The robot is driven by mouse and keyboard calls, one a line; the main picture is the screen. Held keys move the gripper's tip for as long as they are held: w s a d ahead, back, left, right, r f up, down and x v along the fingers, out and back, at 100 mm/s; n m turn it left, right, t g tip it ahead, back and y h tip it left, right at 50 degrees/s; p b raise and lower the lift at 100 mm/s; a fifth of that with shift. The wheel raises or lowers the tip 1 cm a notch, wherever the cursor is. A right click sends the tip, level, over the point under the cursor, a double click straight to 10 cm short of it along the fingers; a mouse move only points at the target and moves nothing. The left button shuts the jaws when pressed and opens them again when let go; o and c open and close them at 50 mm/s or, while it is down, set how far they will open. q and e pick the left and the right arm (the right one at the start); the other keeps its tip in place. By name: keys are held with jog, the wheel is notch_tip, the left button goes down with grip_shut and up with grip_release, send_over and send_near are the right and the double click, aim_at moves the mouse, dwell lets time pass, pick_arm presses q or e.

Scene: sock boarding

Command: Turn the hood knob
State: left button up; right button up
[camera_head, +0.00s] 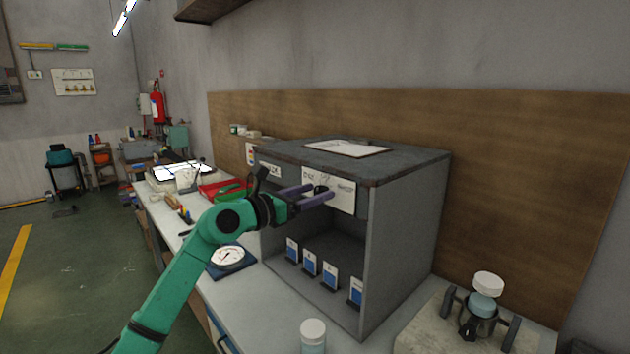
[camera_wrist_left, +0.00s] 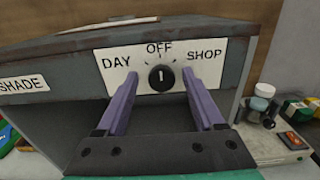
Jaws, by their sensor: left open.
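The hood knob (camera_wrist_left: 161,78) is a round black dial on a white plate (camera_wrist_left: 190,59) marked DAY, OFF and SHOP. Its white mark stands upright, towards OFF. In the head view the knob (camera_head: 320,190) is partly hidden by the fingers. The plate sits on the front of the grey hood (camera_head: 405,215). My left gripper (camera_head: 323,191) is open, its purple fingers pointing at the plate. In the left wrist view the fingers (camera_wrist_left: 159,82) lie to the left and right of the knob, with a gap on each side. My right gripper is not in view.
Several blue-and-white cards (camera_head: 310,263) stand inside the hood. A round dial gauge (camera_head: 228,257) lies on the bench in front. A white-lidded jar (camera_head: 313,333) stands near the front edge. A SHADE label (camera_wrist_left: 20,84) is left of the plate.

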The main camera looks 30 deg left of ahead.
pick_arm(q)
jog(key=shift+w+d, duration=0.2)
jog(key=shift+w, duration=0.05)
grip_shut()
jog(key=shift+n, duration=0.3)
jog(key=n+p, duration=0.3)
jog(key=n, duration=0.1)
jog(key=shift+a+n, duration=0.1)
jog(key=shift+n, duration=0.2)
jog(key=shift+n+p, duration=1.1)
jog(key=shift+n, duration=0.1)
jog(key=shift+f+n+p, duration=0.1)
jog(key=shift+n+p, duration=0.85)
jog(key=shift+n, duration=0.25)
